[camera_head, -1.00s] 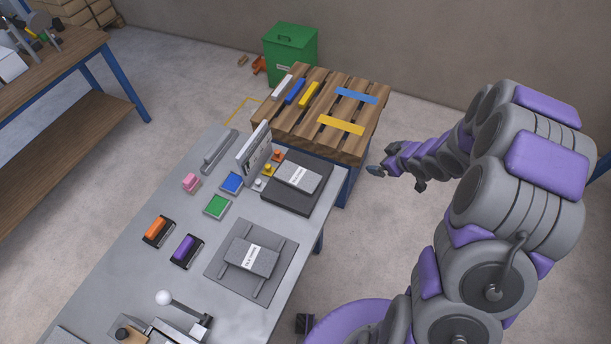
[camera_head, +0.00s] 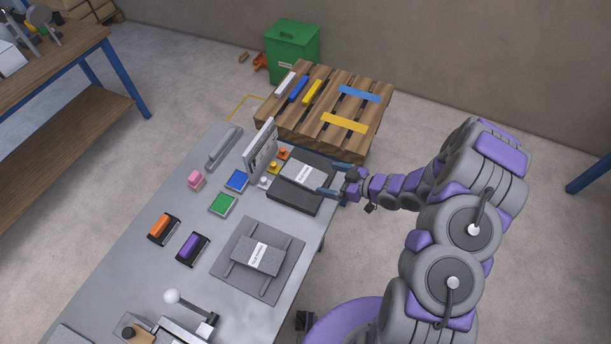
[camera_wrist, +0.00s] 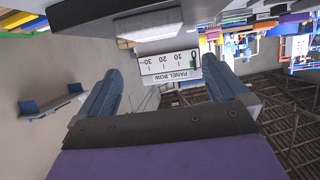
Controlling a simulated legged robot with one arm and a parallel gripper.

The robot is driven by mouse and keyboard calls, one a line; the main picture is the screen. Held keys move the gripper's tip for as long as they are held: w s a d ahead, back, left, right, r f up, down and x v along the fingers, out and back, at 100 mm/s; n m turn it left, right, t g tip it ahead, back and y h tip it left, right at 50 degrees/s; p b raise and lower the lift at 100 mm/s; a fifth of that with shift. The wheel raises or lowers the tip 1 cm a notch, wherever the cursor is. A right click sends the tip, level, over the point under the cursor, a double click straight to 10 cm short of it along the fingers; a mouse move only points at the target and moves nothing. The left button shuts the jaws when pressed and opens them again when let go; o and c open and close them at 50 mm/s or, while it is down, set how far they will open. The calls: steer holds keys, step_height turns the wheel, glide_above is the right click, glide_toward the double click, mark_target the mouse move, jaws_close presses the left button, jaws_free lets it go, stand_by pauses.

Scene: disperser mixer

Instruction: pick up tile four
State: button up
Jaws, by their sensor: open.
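A grey tile (camera_head: 301,173) with a white label lies on a black raised pad (camera_head: 295,199) at the bench's far right end. Its lettering is too small to read surely. A second grey tile (camera_head: 258,257) with a white label lies on a grey plate nearer me. My gripper (camera_head: 334,179) is open and empty at the right edge of the far tile, its two fingers apart and pointing at it. In the wrist view my gripper (camera_wrist: 163,72) shows both blue-grey fingers spread, with a grey slab bearing a white label (camera_wrist: 148,26) just above their tips.
An upright panel (camera_head: 261,150) and small coloured knobs (camera_head: 273,168) stand just left of the far tile. In the wrist view a scale card (camera_wrist: 170,66) reads "PANEL ROW". A wooden pallet (camera_head: 318,121) with coloured strips stands behind.

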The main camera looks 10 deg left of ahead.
glide_toward(300, 172)
steer(key=shift+s+a, duration=0.2)
steer(key=shift+a, duration=0.7)
steer(key=shift+w+d+f+b, duration=0.25)
steer(key=shift+w+f+b, duration=0.05)
steer(key=shift+w+b, duration=0.15)
steer(key=shift+w+a+f, duration=0.1)
steer(key=shift+w+f, duration=0.1)
steer(key=shift+w, duration=0.1)
steer(key=x, duration=0.3)
steer(key=s+b+x, duration=0.1)
steer(key=x, duration=0.1)
steer(key=shift+w+a+r, duration=0.1)
steer(key=shift+a+r, duration=0.05)
steer(key=shift+a, duration=0.3)
steer(key=shift+w+d+f+b, duration=0.1)
steer(key=shift+w+f+b, duration=0.25)
steer(key=shift+w, duration=0.25)
steer(key=shift+a, duration=0.9)
steer(key=shift+c, duration=1.2)
steer(key=shift+d, duration=0.4)
steer(key=c, duration=0.9)
steer(key=shift+c, duration=0.2)
